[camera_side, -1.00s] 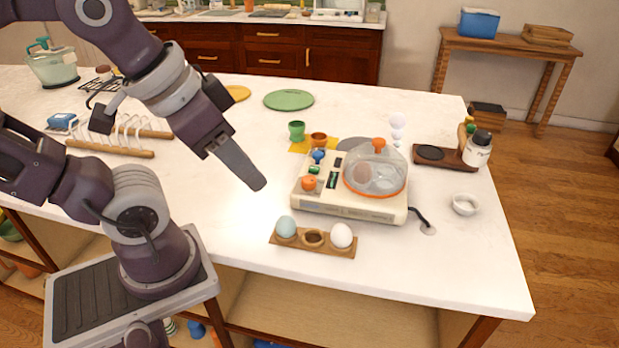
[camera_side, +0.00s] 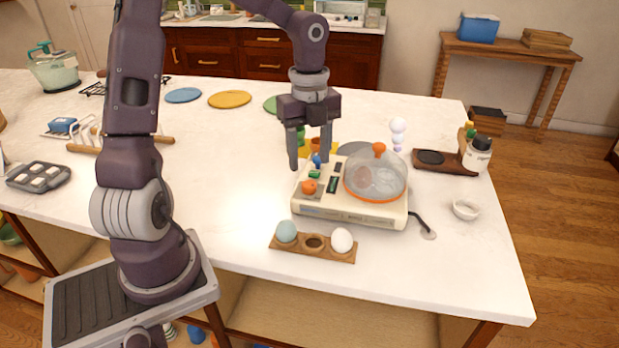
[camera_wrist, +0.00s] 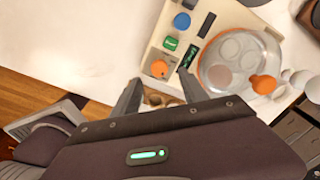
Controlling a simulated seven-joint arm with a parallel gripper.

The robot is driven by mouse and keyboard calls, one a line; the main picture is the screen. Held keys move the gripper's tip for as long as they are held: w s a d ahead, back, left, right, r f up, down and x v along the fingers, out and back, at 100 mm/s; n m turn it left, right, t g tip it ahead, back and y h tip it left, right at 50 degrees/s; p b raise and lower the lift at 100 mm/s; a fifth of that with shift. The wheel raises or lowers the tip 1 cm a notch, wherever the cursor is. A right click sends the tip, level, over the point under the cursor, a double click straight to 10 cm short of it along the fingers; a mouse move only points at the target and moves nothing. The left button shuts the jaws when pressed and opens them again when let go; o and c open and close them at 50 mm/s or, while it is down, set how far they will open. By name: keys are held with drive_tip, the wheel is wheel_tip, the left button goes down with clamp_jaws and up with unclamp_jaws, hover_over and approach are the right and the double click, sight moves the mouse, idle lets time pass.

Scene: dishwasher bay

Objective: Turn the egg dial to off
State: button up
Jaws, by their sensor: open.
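The egg cooker (camera_side: 350,209) is a cream box with a clear dome (camera_side: 376,179) topped by an orange knob. Its left panel carries an orange dial (camera_side: 309,187), a green button (camera_side: 315,174) and a blue knob (camera_side: 317,160). No label shows which of these is the egg dial. My gripper (camera_side: 309,161) is open and empty, pointing down over the panel's back left. In the wrist view my gripper (camera_wrist: 159,78) has its fingers apart, with the orange dial (camera_wrist: 160,68) between and just beyond the tips. I see no contact with it.
A wooden holder (camera_side: 282,243) with a blue egg and a white egg stands in front of the cooker. A small white bowl (camera_side: 466,209) and a wooden board (camera_side: 445,167) are to the right.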

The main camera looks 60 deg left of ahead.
sight(309, 183)
wheel_tip(309, 183, down, 6)
drive_tip(key=shift+d, duration=0.1)
clamp_jaws()
